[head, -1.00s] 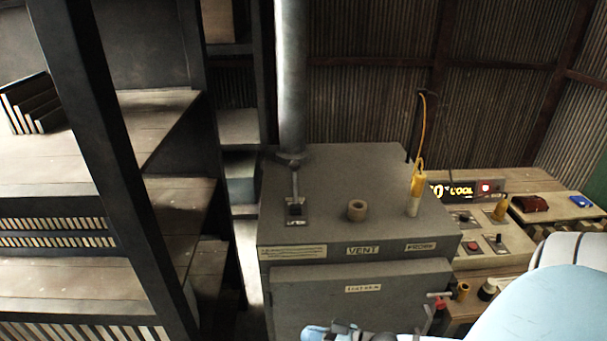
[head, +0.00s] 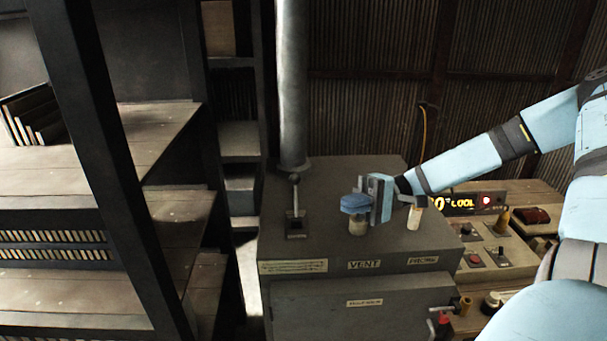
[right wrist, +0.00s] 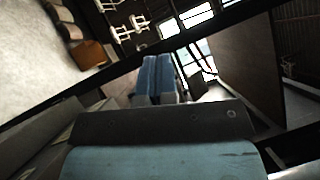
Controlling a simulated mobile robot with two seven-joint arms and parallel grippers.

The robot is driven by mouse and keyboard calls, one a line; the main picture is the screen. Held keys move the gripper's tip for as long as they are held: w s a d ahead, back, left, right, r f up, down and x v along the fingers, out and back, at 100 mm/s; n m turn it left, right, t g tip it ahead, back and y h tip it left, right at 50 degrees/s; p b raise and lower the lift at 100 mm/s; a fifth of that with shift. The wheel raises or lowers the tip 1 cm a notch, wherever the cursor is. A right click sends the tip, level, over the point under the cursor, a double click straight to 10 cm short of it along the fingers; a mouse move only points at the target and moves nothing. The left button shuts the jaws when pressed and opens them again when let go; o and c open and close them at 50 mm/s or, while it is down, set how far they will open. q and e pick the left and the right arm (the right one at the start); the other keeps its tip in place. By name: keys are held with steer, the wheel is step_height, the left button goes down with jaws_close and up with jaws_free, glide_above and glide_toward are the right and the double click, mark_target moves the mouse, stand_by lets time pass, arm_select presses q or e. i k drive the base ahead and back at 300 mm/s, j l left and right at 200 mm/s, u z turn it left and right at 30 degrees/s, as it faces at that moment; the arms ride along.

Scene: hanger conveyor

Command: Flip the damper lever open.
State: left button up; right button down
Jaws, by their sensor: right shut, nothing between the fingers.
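The damper lever (head: 295,195) stands upright from a small dark slotted plate (head: 296,229) on top of the grey oven box, just in front of the metal flue pipe (head: 292,90). My right gripper (head: 355,204) is shut and empty. It reaches in from the right above the box top, to the right of the lever and clearly apart from it. Its fingers are over the round tan vent collar (head: 358,227) and hide part of it. The right wrist view shows the two blue fingers (right wrist: 157,80) together. My left gripper is not in view.
A yellow-and-white probe (head: 415,220) stands on the box behind my right wrist, partly hidden. A control panel (head: 490,255) with switches is at right. Dark shelving (head: 120,150) fills the left. The box top between lever and gripper is clear.

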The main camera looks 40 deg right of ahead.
mark_target(295, 180)
steer(key=i+l, duration=0.7)
steer(key=l, duration=0.2)
